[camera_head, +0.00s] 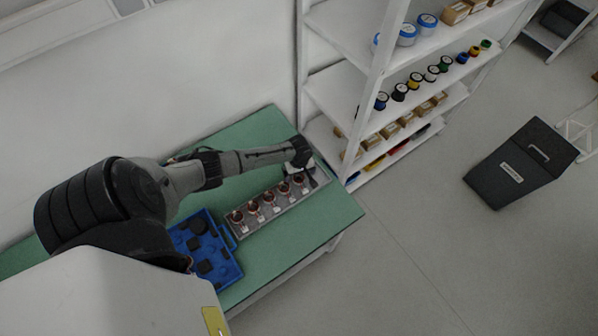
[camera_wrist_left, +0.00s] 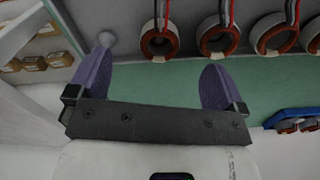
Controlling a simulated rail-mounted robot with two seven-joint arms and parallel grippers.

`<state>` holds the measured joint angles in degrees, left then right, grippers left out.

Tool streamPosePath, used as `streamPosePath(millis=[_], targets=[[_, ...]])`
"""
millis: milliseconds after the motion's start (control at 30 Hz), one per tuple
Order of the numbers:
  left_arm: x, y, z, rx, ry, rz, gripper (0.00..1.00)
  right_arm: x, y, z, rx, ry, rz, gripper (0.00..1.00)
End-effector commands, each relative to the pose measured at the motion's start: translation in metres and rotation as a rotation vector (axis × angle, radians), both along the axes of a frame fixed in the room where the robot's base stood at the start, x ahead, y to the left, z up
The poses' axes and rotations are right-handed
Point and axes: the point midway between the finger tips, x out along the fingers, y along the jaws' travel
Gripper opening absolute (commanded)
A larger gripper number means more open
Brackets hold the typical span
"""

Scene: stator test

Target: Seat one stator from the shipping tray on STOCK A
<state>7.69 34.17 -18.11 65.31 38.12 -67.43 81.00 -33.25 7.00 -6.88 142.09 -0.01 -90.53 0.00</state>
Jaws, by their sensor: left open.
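Several stators (camera_head: 268,200) with copper-brown rings stand in a row on a long grey tray (camera_head: 240,236) on the green table. A blue tray (camera_head: 236,276) with dark round and square shapes lies beside the grey one. My left gripper (camera_wrist_left: 155,72) is open and empty, with two purple fingers, over the far right end of the grey tray. No STOCK A label is readable. My right gripper is out of view.
The green table (camera_head: 310,232) has clear space in front of the grey tray. White shelves (camera_head: 345,75) with spools and small boxes (camera_head: 390,130) stand behind its right end. A dark bin (camera_head: 520,165) stands on the floor at right.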

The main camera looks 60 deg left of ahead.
Motion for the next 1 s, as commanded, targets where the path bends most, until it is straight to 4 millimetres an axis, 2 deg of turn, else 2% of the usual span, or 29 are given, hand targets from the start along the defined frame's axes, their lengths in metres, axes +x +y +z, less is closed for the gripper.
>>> streamPosePath(millis=[133, 267, 700, 1000], targets=[[0.0, 0.0, 0.003, 0.0, 0.0, 0.0, 0.97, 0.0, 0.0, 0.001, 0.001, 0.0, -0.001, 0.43], [0.0, 0.0, 0.017, 0.0, -0.001, -0.002, 0.97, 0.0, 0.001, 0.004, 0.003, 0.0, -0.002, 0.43], [0.0, 0.0, 0.1, 0.001, -0.002, -0.002, 0.97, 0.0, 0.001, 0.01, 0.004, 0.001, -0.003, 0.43], [0.0, 0.0, 0.132, -0.001, -0.001, -0.001, 0.97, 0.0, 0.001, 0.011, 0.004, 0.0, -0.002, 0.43]])
